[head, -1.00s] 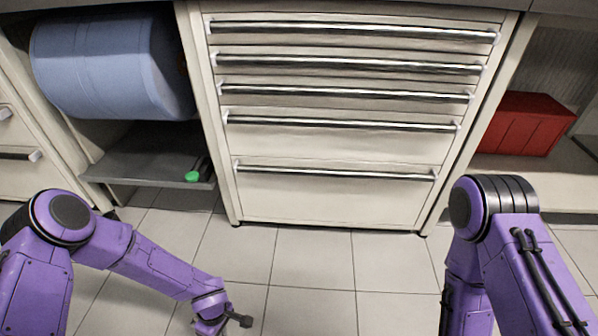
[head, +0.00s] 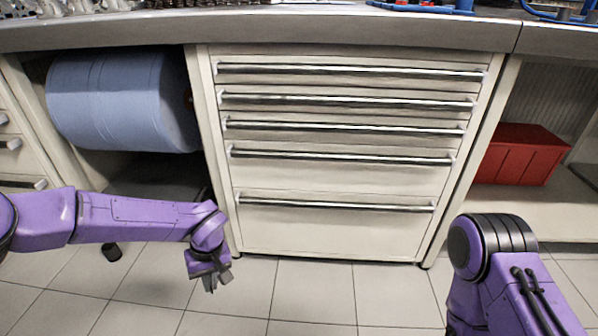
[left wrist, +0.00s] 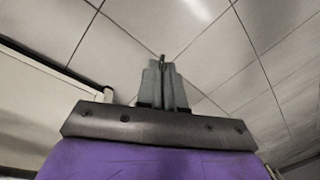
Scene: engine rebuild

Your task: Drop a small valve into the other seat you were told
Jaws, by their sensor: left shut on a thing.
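My left gripper (head: 213,280) hangs in front of the workbench, low over the tiled floor and left of the drawers. In the left wrist view its fingers (left wrist: 162,85) are close together, with a thin dark tip (left wrist: 162,58) poking out between them. This looks like the end of a small valve; the rest of it is hidden by the fingers. My right arm (head: 490,265) shows at the lower right, but its gripper is out of the picture. No valve seat can be made out.
The bench top (head: 330,30) crosses the top of the head view, with partly cut-off metal parts (head: 85,5) and blue items (head: 430,6) on it. Below are a drawer cabinet (head: 340,235), a blue roll (head: 120,100) and a red box (head: 522,153). The floor (head: 315,295) in front is clear.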

